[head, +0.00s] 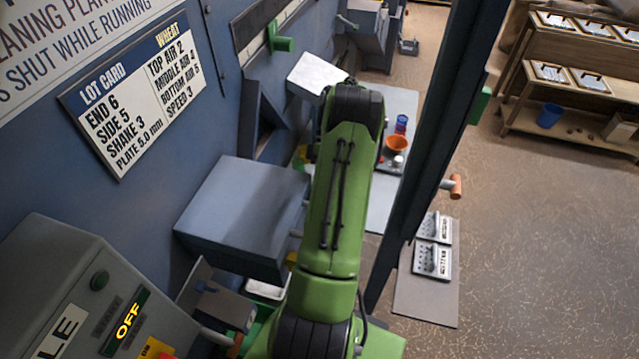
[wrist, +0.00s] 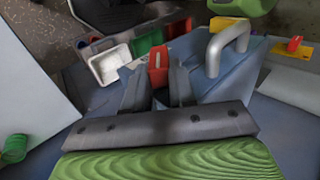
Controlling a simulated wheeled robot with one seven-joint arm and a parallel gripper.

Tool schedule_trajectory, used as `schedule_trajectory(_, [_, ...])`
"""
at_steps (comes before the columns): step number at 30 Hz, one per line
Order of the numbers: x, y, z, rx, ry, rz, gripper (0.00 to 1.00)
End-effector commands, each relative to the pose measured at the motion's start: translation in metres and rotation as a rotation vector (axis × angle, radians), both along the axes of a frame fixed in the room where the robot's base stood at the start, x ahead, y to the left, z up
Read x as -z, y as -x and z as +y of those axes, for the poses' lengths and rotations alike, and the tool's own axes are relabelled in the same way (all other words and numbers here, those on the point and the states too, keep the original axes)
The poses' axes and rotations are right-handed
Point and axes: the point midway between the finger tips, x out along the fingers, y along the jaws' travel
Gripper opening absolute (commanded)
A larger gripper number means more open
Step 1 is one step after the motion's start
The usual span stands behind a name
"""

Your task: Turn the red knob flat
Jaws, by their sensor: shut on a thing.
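In the wrist view, my gripper (wrist: 160,84) is shut on a red knob (wrist: 158,66), which shows between the two dark fingertips. The knob stands up from a blue-grey surface and has a small pale mark on it. Its lower part is hidden by the fingers. In the head view, my green arm covers the gripper, and I cannot see the held knob there.
A grey bar handle (wrist: 229,48) rises right of the fingers. Another red handle on a yellow plate (wrist: 290,50) lies farther right. A white tray (wrist: 110,64) is left of the knob. In the head view, a dark post (head: 425,150) stands right of my arm.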

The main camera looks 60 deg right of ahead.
Motion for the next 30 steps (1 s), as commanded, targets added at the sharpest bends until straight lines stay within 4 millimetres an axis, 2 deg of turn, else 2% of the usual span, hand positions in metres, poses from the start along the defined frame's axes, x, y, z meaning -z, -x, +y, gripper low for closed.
schedule_trajectory(12, [0.0077, -0.0011, -0.0053, 0.000, -0.196, 0.031, 0.00])
schedule_trajectory(29, [0.0093, -0.0014, -0.0054, -0.001, -0.227, 0.036, 0.00])
schedule_trajectory(30, [0.0095, -0.0014, -0.0054, -0.001, -0.227, 0.036, 0.28])
